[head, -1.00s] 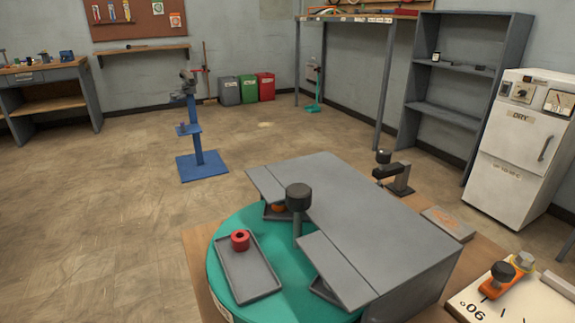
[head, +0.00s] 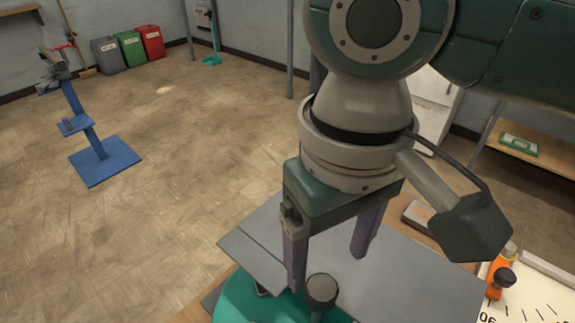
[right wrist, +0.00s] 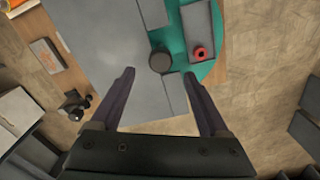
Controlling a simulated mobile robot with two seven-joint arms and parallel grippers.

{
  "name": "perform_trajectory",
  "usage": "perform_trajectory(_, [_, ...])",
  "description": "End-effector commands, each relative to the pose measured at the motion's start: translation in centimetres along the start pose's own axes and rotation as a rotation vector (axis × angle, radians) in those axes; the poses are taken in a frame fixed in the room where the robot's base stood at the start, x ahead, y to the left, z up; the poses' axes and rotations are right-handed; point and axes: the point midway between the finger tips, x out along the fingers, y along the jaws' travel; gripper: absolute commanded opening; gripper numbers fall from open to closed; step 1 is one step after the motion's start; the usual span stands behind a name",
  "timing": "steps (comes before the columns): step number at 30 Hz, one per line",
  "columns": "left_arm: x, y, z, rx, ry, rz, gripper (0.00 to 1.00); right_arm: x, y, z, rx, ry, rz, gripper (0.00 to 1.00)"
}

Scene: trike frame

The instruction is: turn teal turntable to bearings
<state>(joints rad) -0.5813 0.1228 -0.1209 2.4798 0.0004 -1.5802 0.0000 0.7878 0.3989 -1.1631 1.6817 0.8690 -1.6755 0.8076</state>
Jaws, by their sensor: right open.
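The teal turntable (head: 238,298) shows at the bottom of the head view, partly under a grey cover (head: 400,285); it also shows in the right wrist view (right wrist: 172,38). A dark round knob (head: 322,288) stands up from it, seen from above in the right wrist view (right wrist: 160,61). A red ring-shaped part (right wrist: 199,54) sits on a grey tray (right wrist: 200,22) on the turntable. My right gripper (head: 328,268) is open and empty, fingers pointing down above the cover near the knob. In the right wrist view the knob appears beyond and between the fingertips (right wrist: 159,74). My left gripper is out of view.
An orange-handled piece (head: 499,275) sits on a white marked plate (head: 545,290) at the right. A small black device (right wrist: 76,104) stands beside the cover in the right wrist view. A blue stand (head: 105,160) is on the floor, with open floor around it.

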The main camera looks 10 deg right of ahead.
Motion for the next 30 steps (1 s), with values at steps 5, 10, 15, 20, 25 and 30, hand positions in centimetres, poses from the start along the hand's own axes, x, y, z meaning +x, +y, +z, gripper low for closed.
perform_trajectory(5, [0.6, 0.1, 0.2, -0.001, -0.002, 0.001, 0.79, 3.6, 0.0, 0.1, 0.0, -0.002, 0.0, 0.79])
perform_trajectory(10, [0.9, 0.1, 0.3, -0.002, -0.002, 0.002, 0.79, 5.8, -0.1, 0.0, -0.001, 0.0, 0.0, 0.79])
perform_trajectory(15, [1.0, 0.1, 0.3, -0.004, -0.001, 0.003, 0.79, 6.5, -0.1, 0.0, -0.002, 0.003, -0.001, 0.79])
perform_trajectory(20, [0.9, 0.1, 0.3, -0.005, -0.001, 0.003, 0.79, 6.5, -0.1, 0.0, -0.003, 0.003, -0.002, 0.79])
perform_trajectory(25, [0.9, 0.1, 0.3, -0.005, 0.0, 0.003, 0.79, 6.5, -0.1, 0.0, -0.003, 0.003, -0.001, 0.65])
perform_trajectory(30, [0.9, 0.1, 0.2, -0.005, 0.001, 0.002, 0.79, 6.5, -0.1, 0.0, -0.003, 0.003, -0.001, 0.46])
